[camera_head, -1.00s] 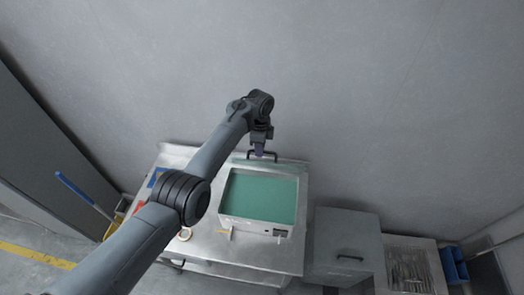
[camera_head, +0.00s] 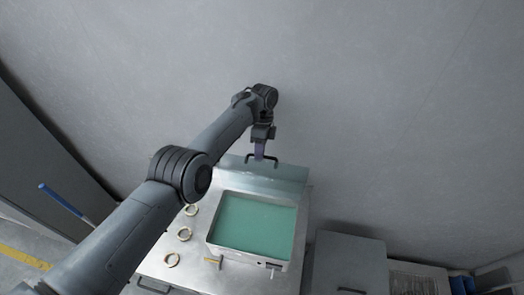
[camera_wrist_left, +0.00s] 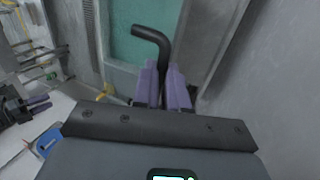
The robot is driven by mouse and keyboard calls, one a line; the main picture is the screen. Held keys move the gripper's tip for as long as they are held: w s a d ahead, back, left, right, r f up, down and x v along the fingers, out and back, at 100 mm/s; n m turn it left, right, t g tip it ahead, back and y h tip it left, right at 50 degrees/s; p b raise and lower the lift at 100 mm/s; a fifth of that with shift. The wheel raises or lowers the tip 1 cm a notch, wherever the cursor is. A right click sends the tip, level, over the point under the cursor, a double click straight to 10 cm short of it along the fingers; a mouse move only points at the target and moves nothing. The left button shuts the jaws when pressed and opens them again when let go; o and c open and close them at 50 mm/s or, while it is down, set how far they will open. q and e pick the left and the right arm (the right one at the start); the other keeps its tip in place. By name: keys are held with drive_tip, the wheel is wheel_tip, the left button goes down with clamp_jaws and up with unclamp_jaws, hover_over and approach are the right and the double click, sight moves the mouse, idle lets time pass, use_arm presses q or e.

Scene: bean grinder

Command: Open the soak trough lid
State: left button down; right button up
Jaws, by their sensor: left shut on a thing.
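The soak trough (camera_head: 210,236) is a pale rectangular basin on the metal bench, its green liquid (camera_head: 255,226) uncovered in the head view. The lid (camera_head: 290,175) is a grey-green panel raised behind the trough's back edge, with a dark bar handle at its top (camera_head: 277,161). My left gripper (camera_head: 260,153) has its purple fingers shut on the handle. In the left wrist view, the fingers (camera_wrist_left: 163,88) are close together on the black handle (camera_wrist_left: 153,38), whose bent end sticks out beyond them.
Several brass-coloured rings (camera_head: 184,234) lie on the bench left of the trough. A small T-shaped part (camera_head: 213,261) is at the trough's front. A grey cabinet (camera_head: 348,262) stands to the right. The grey wall is close behind the lid.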

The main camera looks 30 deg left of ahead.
use_arm(q)
drive_tip(key=shift+s+f, duration=0.15)
drive_tip(key=shift+f, duration=0.05)
use_arm(e)
drive_tip(key=shift+s, duration=0.1)
use_arm(q)
drive_tip(key=c, duration=1.2)
unclamp_jaws()
drive_tip(key=shift+o, duration=0.2)
drive_tip(key=shift+r, duration=0.1)
drive_tip(key=shift+r, duration=0.15)
use_arm(e)
drive_tip(key=shift+s+d, duration=0.1)
